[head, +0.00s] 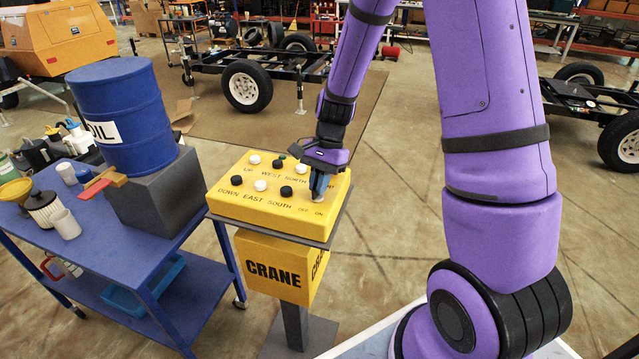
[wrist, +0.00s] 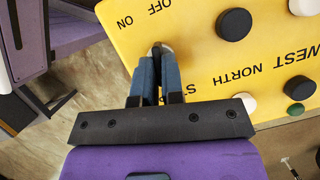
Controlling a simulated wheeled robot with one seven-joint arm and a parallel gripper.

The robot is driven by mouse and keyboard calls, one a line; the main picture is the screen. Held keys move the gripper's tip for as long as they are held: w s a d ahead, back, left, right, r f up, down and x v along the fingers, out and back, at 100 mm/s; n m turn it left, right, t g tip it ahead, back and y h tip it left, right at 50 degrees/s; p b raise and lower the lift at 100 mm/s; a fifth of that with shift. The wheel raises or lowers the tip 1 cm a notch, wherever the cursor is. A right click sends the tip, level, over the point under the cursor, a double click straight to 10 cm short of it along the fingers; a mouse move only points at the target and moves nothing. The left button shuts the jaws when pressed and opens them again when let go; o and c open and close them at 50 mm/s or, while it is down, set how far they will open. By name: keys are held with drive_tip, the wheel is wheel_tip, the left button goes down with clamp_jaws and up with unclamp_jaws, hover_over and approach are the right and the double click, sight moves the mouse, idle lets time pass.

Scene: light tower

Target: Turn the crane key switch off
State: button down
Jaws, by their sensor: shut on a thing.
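The yellow crane control box (head: 228,204) stands on a pedestal in the middle of the head view, with "CRANE" on its front. The crane key switch is at its right end beside the OFF and ON labels, mostly hidden by my fingers. My gripper (head: 318,192) reaches down onto it from above. In the wrist view, my gripper (wrist: 161,50) has its blue fingers close together, shut on the key switch (wrist: 163,46), of which only a small part shows between the tips. The OFF and ON labels lie just beyond the tips. I cannot tell which way the key points.
Several black and white buttons (head: 260,185) and a green one (wrist: 295,109) sit on the box top close to my gripper. A blue cart (head: 85,225) with a blue oil drum (head: 120,110) stands at the left. Trailer frames stand behind on open floor.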

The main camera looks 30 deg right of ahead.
drive_tip(key=n, duration=0.2)
drive_tip(key=n+g+h, duration=0.1)
drive_tip(key=n, duration=0.1)
drive_tip(key=shift+w+a+n, duration=0.15)
drive_tip(key=shift+n, duration=0.15)
drive_tip(key=shift+a+n+g+h, duration=0.1)
drive_tip(key=shift+n+g+h, duration=0.5)
drive_tip(key=shift+n, duration=1.3)
drive_tip(key=c, duration=1.2)
unclamp_jaws()
drive_tip(key=shift+c, duration=0.2)
drive_tip(key=shift+w, duration=0.1)
drive_tip(key=v, duration=1)
drive_tip(key=shift+r, duration=0.4)
